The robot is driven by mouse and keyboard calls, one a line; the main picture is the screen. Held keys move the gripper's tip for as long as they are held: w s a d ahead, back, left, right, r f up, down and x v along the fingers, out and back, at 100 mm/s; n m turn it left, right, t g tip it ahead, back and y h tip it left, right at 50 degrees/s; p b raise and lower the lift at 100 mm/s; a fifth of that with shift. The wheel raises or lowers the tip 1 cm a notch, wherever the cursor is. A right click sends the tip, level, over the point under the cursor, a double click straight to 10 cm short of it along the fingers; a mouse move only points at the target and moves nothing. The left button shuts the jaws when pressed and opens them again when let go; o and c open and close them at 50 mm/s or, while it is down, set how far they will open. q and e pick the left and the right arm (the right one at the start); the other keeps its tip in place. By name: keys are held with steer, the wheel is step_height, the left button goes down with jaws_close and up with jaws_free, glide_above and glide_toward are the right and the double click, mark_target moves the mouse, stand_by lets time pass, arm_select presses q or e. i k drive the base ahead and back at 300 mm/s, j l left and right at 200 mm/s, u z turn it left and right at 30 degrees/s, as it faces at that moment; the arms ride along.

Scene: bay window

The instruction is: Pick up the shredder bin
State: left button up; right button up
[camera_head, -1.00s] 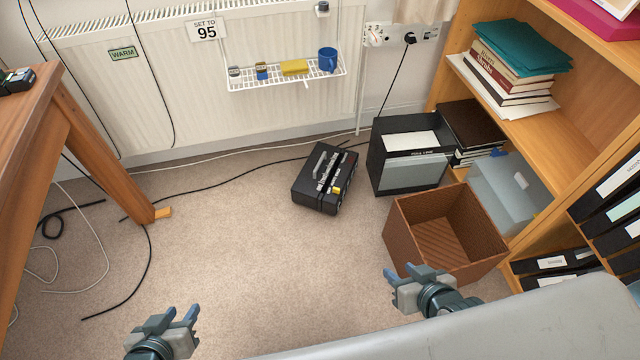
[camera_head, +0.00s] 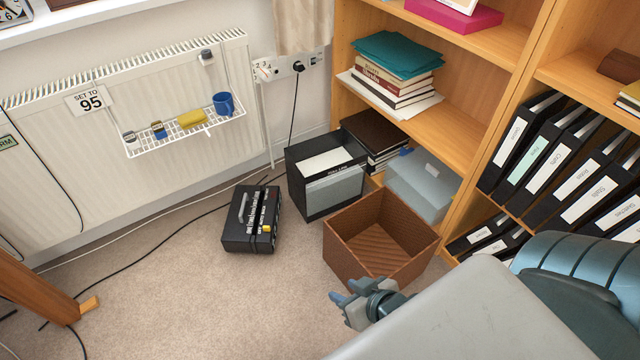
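The shredder bin (camera_head: 298,187) looks like the black open-topped box with a grey translucent front panel. It stands upright on the carpet against the wall, left of the bookcase, with white paper showing inside. My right gripper (camera_head: 346,293) is low in the view, in front of the brown basket and well short of the black bin. Its fingers look apart, with nothing between them. My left gripper is out of view.
The brown wicker basket (camera_head: 345,250) stands between my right gripper and the bin. A black device (camera_head: 238,232) with cables lies left of the bin. A translucent grey box (camera_head: 425,185) and books (camera_head: 375,135) crowd its right side. Open carpet (camera_head: 200,310) lies front left.

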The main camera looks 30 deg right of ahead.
mark_target(326, 173)
steer(key=z, duration=1.5)
steer(key=i+j, duration=0.15)
steer(key=j, duration=0.15)
steer(key=i+j, duration=0.25)
steer(key=j, duration=0.3)
